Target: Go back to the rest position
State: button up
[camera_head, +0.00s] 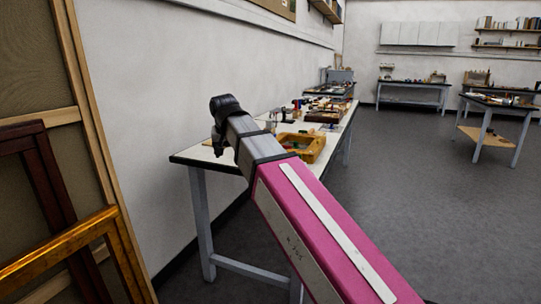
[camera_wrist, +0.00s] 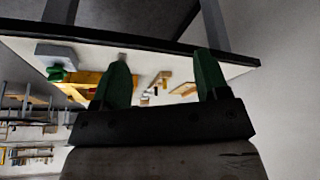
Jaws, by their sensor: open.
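My gripper (camera_wrist: 163,80) shows in the wrist view with its two green fingers spread apart and nothing between them. In the head view my arm reaches out over the near end of a white-topped workbench (camera_head: 190,156). Its end bends down there, and the gripper (camera_head: 218,148) is small and partly hidden, so its height above the top is hard to tell. In the wrist view the bench top (camera_wrist: 235,67) appears upside down beyond the fingers, with a yellow tray (camera_wrist: 80,79) to the left.
The yellow tray (camera_head: 318,144) and several tools stand on the bench, which runs along the white wall (camera_head: 180,70). Wooden and gilt frames (camera_head: 60,245) lean close at the left. Grey floor (camera_head: 420,210) is open at the right, with further tables (camera_head: 490,102) behind.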

jog(key=w+d+f+g, duration=0.1)
jog(key=d+f, duration=0.7)
jog(key=f, duration=0.3)
jog(key=w+d+f+g, duration=0.1)
jog(key=d+f, duration=0.8)
jog(key=f, duration=0.3)
jog(key=s+d+f, duration=0.3)
jog(key=d+f, duration=0.2)
jog(key=f, duration=0.1)
jog(key=s+d+f+g, duration=0.1)
jog(key=s+d+f, duration=0.3)
jog(key=d+f, duration=0.2)
jog(key=s+d+f+m+g, duration=0.1)
jog(key=s+d+f, duration=0.2)
jog(key=d+f, duration=0.2)
notch_tip(320, 180, down, 3)
jog(key=shift+s+d+f, duration=0.1)
jog(key=shift+s+d, duration=0.1)
jog(key=shift+s, duration=0.05)
